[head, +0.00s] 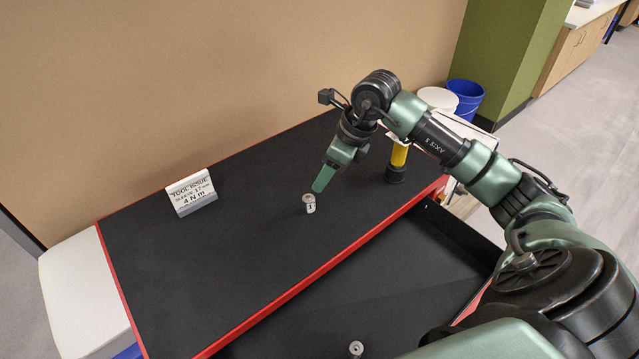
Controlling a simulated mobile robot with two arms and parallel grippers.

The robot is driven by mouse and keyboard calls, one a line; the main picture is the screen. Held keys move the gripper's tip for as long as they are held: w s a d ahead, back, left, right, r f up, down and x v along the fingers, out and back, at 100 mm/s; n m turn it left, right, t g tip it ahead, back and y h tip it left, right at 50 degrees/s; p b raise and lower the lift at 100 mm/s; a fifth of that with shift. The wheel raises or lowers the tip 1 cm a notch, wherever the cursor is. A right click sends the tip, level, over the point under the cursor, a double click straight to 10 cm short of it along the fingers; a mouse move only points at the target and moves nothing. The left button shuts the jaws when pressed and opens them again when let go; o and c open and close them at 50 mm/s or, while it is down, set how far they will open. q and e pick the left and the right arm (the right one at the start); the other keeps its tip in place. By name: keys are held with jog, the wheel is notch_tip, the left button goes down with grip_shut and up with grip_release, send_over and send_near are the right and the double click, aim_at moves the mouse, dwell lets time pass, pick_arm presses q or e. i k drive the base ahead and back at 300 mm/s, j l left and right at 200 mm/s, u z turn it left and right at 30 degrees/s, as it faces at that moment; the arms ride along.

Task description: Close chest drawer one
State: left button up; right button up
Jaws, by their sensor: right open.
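The tool chest (235,250) has a black top with a red front edge. A drawer (400,265) is pulled out below that edge; its inside is black. A small metal socket (356,349) stands in it near the bottom of the view. Whether this is drawer one cannot be read. My right gripper (335,172) is open, above the chest top, with its green finger just above and beside a small metal socket marked 1 (309,203). Contact between them cannot be told. The drawer's front is mostly hidden by my right arm. My left gripper is not in view.
A white sign reading "TOOL ISSUE" and "4 N m" (191,193) stands at the back left of the top. A yellow and black tool (398,158) stands upright behind my gripper. A blue bin (467,97) is beyond the chest. The left part of the top is clear.

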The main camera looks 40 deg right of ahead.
aim_at(417, 276)
jog(key=k, duration=2)
